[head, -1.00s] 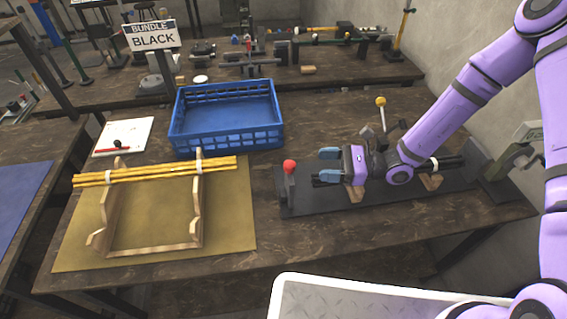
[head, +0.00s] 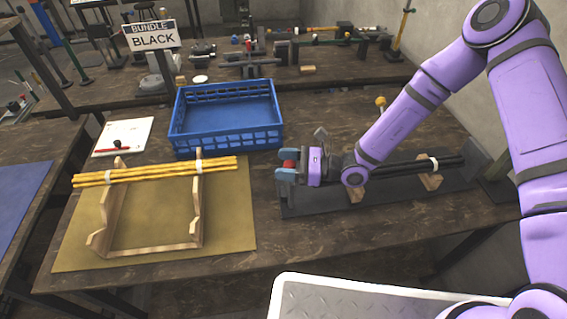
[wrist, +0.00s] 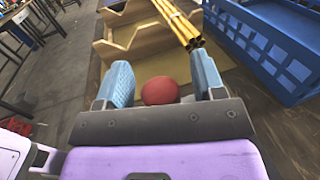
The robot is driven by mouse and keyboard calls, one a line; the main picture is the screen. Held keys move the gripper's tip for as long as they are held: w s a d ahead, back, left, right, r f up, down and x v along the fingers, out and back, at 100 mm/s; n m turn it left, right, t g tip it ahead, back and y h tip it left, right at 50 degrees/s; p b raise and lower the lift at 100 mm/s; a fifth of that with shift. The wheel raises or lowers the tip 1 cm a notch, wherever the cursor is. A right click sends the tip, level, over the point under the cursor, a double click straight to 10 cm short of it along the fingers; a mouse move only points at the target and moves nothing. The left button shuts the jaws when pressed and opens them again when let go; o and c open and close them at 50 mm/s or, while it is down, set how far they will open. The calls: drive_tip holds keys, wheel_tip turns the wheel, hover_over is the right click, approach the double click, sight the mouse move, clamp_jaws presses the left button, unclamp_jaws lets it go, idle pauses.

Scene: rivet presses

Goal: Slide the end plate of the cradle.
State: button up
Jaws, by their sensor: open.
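The end plate (head: 281,189) of the cradle stands at the left end of a dark base plate (head: 340,203). Its red ball knob (head: 288,164) is mostly behind my gripper in the head view. My gripper (head: 286,173) is open, with its blue fingers one on each side of the knob. In the wrist view the red knob (wrist: 160,91) sits between the two blue fingers, with gaps showing on both sides. Black rods (head: 400,168) lie along the cradle on wooden rests (head: 430,182), bound with a white band. The lower part of the end plate is largely hidden.
A wooden rack (head: 150,248) with yellow rods (head: 150,172) stands on a tan mat to the left. A blue crate (head: 226,143) is behind it. A sign reading "BUNDLE BLACK" (head: 151,35) stands at the back. Bare tabletop lies in front of the base plate.

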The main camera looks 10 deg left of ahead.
drive_tip(key=shift+a, duration=0.3)
clamp_jaws()
drive_tip(key=w+d, duration=0.1)
drive_tip(key=d, duration=0.1)
drive_tip(key=w+d, duration=0.1)
drive_tip(key=d, duration=0.5)
drive_tip(key=shift+w+d, duration=0.25)
drive_tip(key=shift+w, duration=0.15)
unclamp_jaws()
drive_tip(key=shift+d, duration=0.1)
drive_tip(key=d, duration=1)
drive_tip(key=shift+w+d, duration=0.25)
drive_tip(key=shift+d, duration=0.1)
